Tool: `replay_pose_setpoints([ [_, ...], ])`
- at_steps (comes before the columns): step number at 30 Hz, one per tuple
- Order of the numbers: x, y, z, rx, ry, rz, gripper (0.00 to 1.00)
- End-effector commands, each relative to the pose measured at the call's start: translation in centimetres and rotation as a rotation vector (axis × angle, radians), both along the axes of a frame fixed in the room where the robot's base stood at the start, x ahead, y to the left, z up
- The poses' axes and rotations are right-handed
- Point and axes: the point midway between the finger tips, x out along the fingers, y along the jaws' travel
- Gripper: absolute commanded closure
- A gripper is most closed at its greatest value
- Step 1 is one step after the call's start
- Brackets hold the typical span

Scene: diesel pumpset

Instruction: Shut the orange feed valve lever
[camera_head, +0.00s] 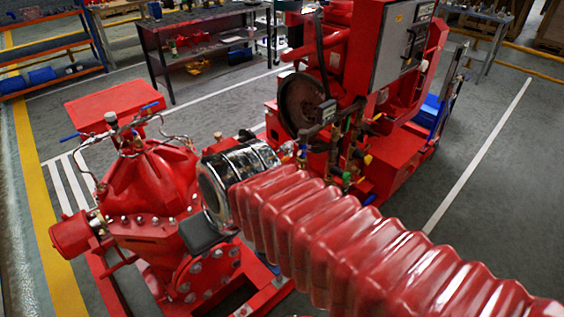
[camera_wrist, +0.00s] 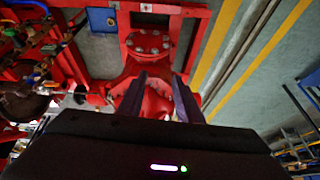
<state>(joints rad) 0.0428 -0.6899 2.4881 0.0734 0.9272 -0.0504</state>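Small coloured valve handles show on the pipework in front of the red engine.
The red pump (camera_head: 150,180) stands left, the red engine (camera_head: 330,75) with its grey panel box (camera_head: 401,40) behind. My red ribbed arm crosses the lower right and hides some pipework. A workbench (camera_head: 205,30) stands at the back. Floor to the right is clear.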

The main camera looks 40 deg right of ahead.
Motion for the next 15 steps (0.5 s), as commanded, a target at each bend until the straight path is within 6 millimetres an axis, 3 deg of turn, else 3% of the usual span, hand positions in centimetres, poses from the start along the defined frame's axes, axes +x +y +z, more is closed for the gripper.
replay_pose_setpoints([
  [6,0.5,0.2,-2.9,0.146,0.148,-0.040,0.68],
  [15,2.5,0.4,-5.6,0.427,0.275,-0.102,0.68],
])
